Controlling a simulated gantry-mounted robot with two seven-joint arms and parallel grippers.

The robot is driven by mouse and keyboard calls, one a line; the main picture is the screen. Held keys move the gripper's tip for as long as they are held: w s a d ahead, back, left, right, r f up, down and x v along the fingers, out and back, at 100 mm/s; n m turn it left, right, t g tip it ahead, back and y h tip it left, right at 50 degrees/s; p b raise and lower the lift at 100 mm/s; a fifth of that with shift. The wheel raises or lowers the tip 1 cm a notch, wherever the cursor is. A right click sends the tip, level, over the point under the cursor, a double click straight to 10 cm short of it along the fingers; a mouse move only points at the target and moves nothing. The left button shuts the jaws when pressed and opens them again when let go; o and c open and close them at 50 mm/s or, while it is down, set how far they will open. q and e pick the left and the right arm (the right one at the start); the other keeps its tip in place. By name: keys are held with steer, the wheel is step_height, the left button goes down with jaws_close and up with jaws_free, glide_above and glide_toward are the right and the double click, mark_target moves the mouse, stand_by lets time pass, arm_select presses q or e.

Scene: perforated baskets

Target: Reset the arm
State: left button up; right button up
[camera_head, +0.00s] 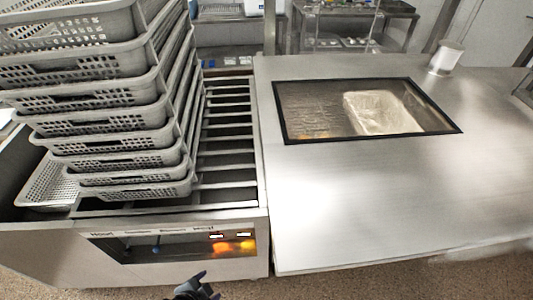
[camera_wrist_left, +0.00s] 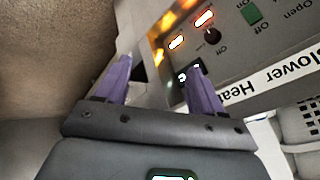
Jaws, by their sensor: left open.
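My left gripper (camera_head: 203,284) shows at the bottom of the head view, in front of the machine's control panel (camera_head: 170,247). Only its tip end is in view there. In the left wrist view, its two purple fingers (camera_wrist_left: 158,85) stand apart with nothing between them. The control panel (camera_wrist_left: 240,50) with lit switches and a knob lies beyond the fingers. My right gripper is in neither view.
A tall stack of grey perforated baskets (camera_head: 110,115) stands on the roller conveyor (camera_head: 228,130) at left. A steel table (camera_head: 380,190) with a black-framed window (camera_head: 370,138) fills the right. The table's front is clear.

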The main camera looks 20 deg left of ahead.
arm_select(q)
steer(key=s+d+r+n+g, duration=0.1)
steer(key=s+r+n+g, duration=0.25)
steer(key=s+n, duration=0.25)
step_height(320, 180, up, 38)
steer(key=p, duration=3.6)
steer(key=shift+w+d+f+p, duration=0.2)
steer(key=shift+w+f+p, duration=0.05)
steer(key=shift+p, duration=0.05)
